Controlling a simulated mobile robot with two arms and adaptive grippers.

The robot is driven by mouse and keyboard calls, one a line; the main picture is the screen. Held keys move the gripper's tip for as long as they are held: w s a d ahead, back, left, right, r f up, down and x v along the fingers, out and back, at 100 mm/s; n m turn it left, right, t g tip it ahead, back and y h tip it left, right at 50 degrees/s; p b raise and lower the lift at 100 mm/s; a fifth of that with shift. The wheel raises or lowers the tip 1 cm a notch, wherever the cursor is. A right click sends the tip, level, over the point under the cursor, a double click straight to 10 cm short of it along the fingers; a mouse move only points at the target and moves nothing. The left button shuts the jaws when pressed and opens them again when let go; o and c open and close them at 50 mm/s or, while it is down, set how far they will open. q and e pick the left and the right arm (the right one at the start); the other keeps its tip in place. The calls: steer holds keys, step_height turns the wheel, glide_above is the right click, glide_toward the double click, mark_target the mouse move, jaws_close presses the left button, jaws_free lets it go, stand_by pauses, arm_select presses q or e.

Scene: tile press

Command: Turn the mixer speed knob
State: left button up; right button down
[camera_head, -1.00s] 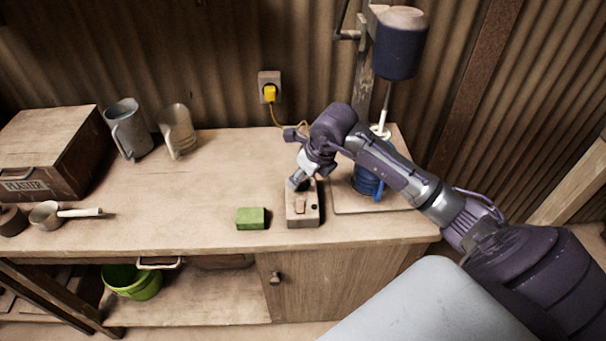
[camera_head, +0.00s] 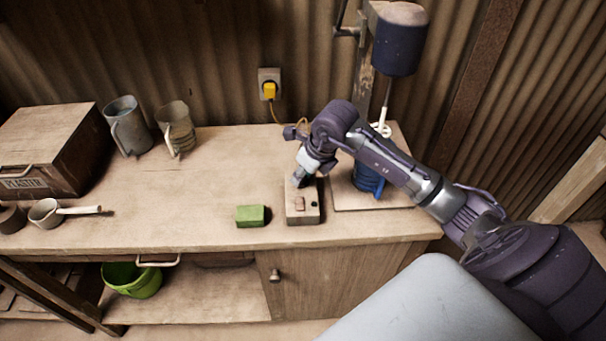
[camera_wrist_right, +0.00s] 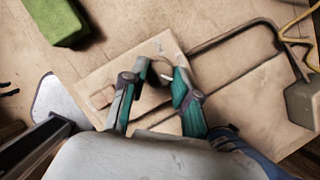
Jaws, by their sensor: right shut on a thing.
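The mixer's control box (camera_head: 302,214) is a small pale block near the front edge of the bench, with a small switch (camera_head: 300,203) on its top. My right gripper (camera_head: 301,181) reaches down onto the box's back part and mostly hides the knob there. In the right wrist view, my right gripper (camera_wrist_right: 163,76) has its two teal fingers on either side of the dark round knob (camera_wrist_right: 160,69), shut on it. The mixer (camera_head: 400,42) has a dark motor head on a post, behind my right arm. My left gripper is out of view.
A green block (camera_head: 251,216) lies just left of the control box. A blue bucket (camera_head: 368,180) stands under the mixer, close to my right forearm. Two jugs (camera_head: 126,127) and a ladle (camera_head: 48,213) are farther left. The bench's middle is clear.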

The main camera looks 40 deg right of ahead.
steer(key=n+b, duration=0.1)
steer(key=n+y+b, duration=0.1)
steer(key=n+b, duration=0.1)
steer(key=shift+w+d+f, duration=0.1)
steer(key=shift+d+f, duration=0.05)
steer(key=shift+d, duration=0.1)
steer(key=n+y+b, duration=0.1)
steer(key=n+b, duration=0.1)
steer(key=n, duration=0.1)
steer(key=shift+g, duration=0.4)
steer(key=n+g+y+b, duration=0.1)
steer(key=n+b, duration=0.1)
steer(key=n, duration=0.1)
steer(key=shift+w, duration=0.15)
steer(key=n+g+b, duration=0.1)
steer(key=n, duration=0.2)
steer(key=shift+w+n+b, duration=0.1)
steer(key=shift+n+b, duration=0.2)
steer(key=shift+b, duration=0.05)
steer(key=n+g+b, duration=0.1)
steer(key=n, duration=0.2)
steer(key=shift+w+n+g+y, duration=0.1)
steer(key=shift+n+g+y, duration=0.2)
steer(key=shift+g, duration=0.1)
steer(key=n+g+b, duration=0.1)
steer(key=n, duration=0.2)
steer(key=n+g+h+b, duration=0.1)
steer(key=n, duration=0.2)
steer(key=shift+w+r, duration=0.15)
steer(key=shift+r, duration=0.05)
